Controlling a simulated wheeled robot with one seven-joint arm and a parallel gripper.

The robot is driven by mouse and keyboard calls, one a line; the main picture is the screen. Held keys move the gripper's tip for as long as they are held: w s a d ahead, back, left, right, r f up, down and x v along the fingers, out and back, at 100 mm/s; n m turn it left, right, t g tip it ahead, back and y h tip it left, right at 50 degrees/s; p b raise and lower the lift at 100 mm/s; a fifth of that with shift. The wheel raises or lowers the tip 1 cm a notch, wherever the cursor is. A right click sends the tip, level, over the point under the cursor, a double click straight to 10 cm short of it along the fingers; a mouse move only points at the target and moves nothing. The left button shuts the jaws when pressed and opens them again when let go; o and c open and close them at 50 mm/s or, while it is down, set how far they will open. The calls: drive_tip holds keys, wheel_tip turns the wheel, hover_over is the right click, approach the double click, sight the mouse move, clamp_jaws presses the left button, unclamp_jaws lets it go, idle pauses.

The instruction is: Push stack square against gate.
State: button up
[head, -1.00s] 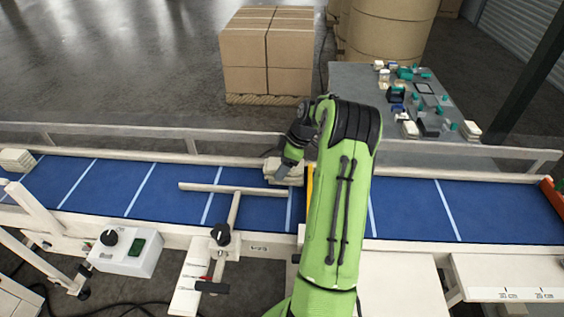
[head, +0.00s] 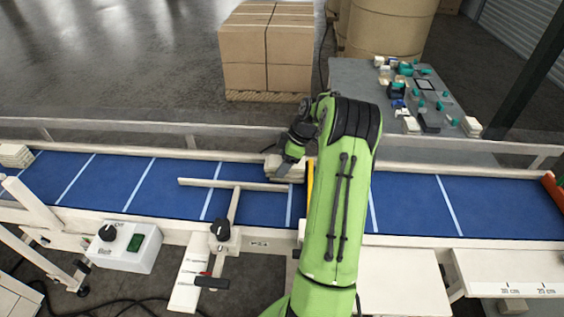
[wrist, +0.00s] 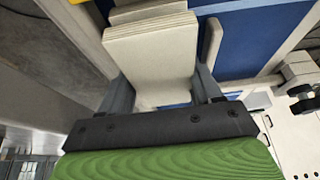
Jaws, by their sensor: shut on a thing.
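A stack of pale flat pieces (head: 272,163) lies on the blue belt (head: 180,190), near its far side rail. In the wrist view the stack (wrist: 150,48) fills the space between my fingers. My gripper (wrist: 160,92) is shut on it, one finger along each side. In the head view my gripper (head: 287,172) reaches down at the stack's right end, and my arm hides part of it. A yellow bar (head: 310,180), apparently the gate, stands just right of the stack. My arm covers some of the bar, so I cannot tell whether they touch.
Another pale stack (head: 15,155) sits at the belt's left end. A control box (head: 130,248) is at the near side. The belt right of my arm is clear.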

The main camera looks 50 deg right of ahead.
drive_tip(key=shift+s+d, duration=0.6)
drive_tip(key=shift+s, duration=0.15)
idle(1.7)
drive_tip(key=shift+w+a+f, duration=0.1)
drive_tip(key=shift+w+f, duration=0.05)
idle(0.3)
drive_tip(key=o, duration=1.2)
drive_tip(key=p+v, duration=0.1)
drive_tip(key=v, duration=1.5)
drive_tip(key=shift+w+p, duration=0.1)
drive_tip(key=shift+p, duration=0.3)
drive_tip(key=shift+a, duration=0.1)
